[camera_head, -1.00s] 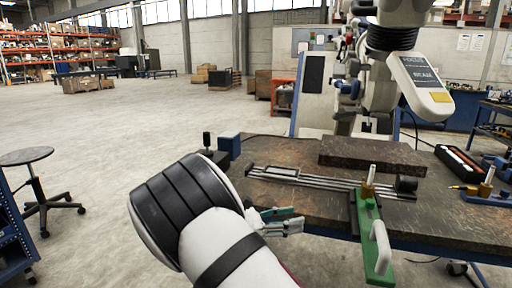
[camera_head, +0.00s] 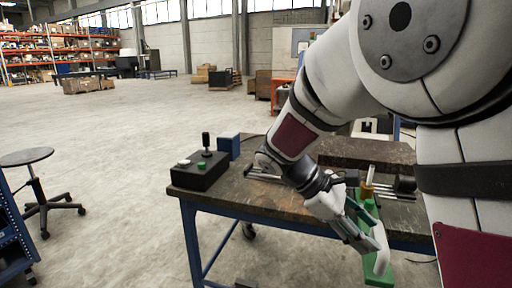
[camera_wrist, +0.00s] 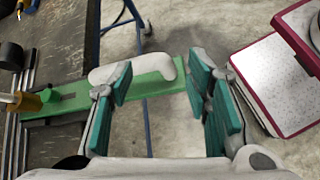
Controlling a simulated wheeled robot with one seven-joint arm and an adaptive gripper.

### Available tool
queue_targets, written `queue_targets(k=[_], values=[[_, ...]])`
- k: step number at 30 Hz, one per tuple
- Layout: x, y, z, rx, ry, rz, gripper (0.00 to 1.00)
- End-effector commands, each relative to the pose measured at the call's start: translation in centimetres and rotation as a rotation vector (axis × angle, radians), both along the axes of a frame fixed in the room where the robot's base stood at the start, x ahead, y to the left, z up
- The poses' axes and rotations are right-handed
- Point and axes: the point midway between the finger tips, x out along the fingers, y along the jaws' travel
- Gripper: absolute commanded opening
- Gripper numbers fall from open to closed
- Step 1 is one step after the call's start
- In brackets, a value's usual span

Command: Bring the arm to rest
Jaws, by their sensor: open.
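A green bar (camera_head: 377,272) lies across the bench's front edge and juts out past it. It carries an upright brass post (camera_head: 367,186) and a white handle (camera_head: 380,238). My gripper (camera_head: 366,243) is at the handle in the head view, with its fingers pointing down. In the wrist view my gripper (camera_wrist: 161,70) has its teal-padded fingers wide apart, and the white handle (camera_wrist: 135,68) shows between and beyond their tips. I cannot tell whether a finger touches it. My arm hides much of the bench's right side.
The dark-topped bench (camera_head: 235,192) has a control box (camera_head: 200,170) with a joystick at its left corner and a blue block (camera_head: 229,147) behind it. A dark slab (camera_head: 362,153) lies farther back. A stool (camera_head: 35,180) stands far left.

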Motion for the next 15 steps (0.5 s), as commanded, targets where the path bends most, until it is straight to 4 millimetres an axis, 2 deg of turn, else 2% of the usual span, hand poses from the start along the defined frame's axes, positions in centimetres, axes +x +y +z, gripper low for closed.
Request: queue_targets(k=[1,6,15], values=[[-1.6,-0.7,0.8,0.054,-0.037,-0.052,0.45],[-6.9,-1.8,2.3,0.212,-0.149,-0.219,0.45],[-15.9,-1.6,3.8,0.451,-0.357,-0.504,0.45]])
